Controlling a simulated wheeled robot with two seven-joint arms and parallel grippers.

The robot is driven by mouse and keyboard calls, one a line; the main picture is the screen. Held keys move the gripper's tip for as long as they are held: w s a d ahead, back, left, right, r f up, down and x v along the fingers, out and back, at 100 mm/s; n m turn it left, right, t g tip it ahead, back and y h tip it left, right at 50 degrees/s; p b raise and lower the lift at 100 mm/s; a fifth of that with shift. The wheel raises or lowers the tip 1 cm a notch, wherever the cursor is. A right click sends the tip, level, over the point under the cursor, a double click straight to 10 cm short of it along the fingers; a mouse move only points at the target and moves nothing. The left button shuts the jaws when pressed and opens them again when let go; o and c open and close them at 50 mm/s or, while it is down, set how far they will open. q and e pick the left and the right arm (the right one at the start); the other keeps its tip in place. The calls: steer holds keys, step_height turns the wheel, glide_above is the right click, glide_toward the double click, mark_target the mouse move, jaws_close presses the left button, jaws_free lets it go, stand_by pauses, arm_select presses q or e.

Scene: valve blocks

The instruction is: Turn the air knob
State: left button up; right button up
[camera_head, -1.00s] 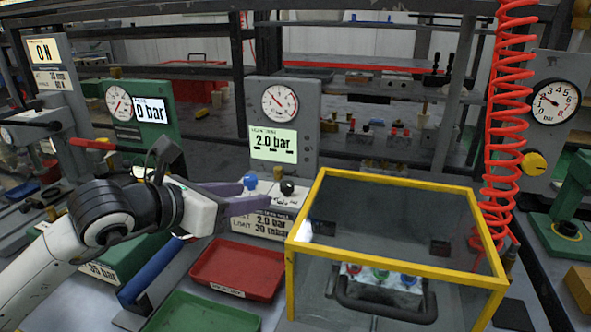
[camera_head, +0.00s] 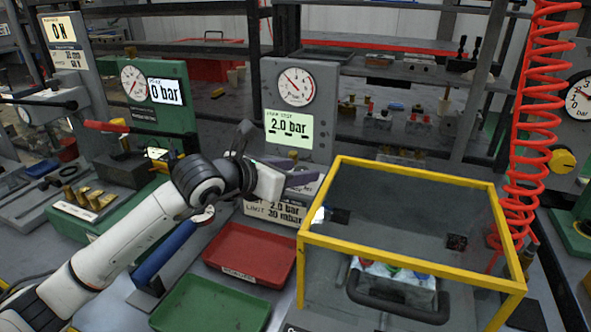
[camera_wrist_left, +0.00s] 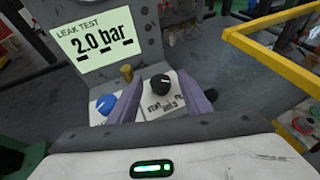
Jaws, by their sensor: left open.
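The grey leak test unit (camera_head: 325,128) has a round gauge and a display reading 2.0 bar. In the left wrist view, a blue knob (camera_wrist_left: 106,103) and a black knob (camera_wrist_left: 160,83) sit at its foot, with a small brass part behind them. I cannot tell which is labelled air. My left gripper (camera_head: 306,178) is open at the unit's base and hides the knobs in the head view. In the left wrist view its purple fingers (camera_wrist_left: 163,103) stand either side of the black knob, the blue one outside the left finger. Contact is not clear.
A yellow-framed clear box (camera_head: 412,266) stands close to the right of the left gripper. A red tray (camera_head: 252,236) and a green tray (camera_head: 210,308) lie in front. A red coiled hose (camera_head: 535,130) hangs at right, near a yellow knob (camera_head: 562,160).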

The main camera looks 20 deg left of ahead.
arm_select(q)
steer(key=c, duration=1.1)
steer(key=shift+a, duration=0.1)
steer(key=shift+w+a+f+m+g+h+b, duration=0.1)
steer(key=shift+m+g+h+b, duration=0.3)
steer(key=shift+m+h+b, duration=0.25)
steer(key=m+h, duration=0.1)
steer(key=m+g+h+b, duration=0.1)
steer(key=m+h+b, duration=0.1)
steer(key=shift+w+a+g, duration=0.2)
steer(key=shift+a+g, duration=0.05)
steer(key=shift+g, duration=0.05)
steer(key=shift+w+a+m+g+h+b, duration=0.1)
steer(key=shift+m+g+h+b, duration=0.75)
steer(key=shift+m+g+b, duration=0.15)
steer(key=shift+w+m+g+h+b, duration=0.1)
steer(key=shift+m+g+h+b, duration=0.3)
steer(key=shift+m+g+h, duration=0.55)
steer(key=shift+o, duration=0.2)
steer(key=shift+m+g+y, duration=0.25)
steer(key=shift+m+g, duration=0.15)
steer(key=shift+g, duration=0.05)
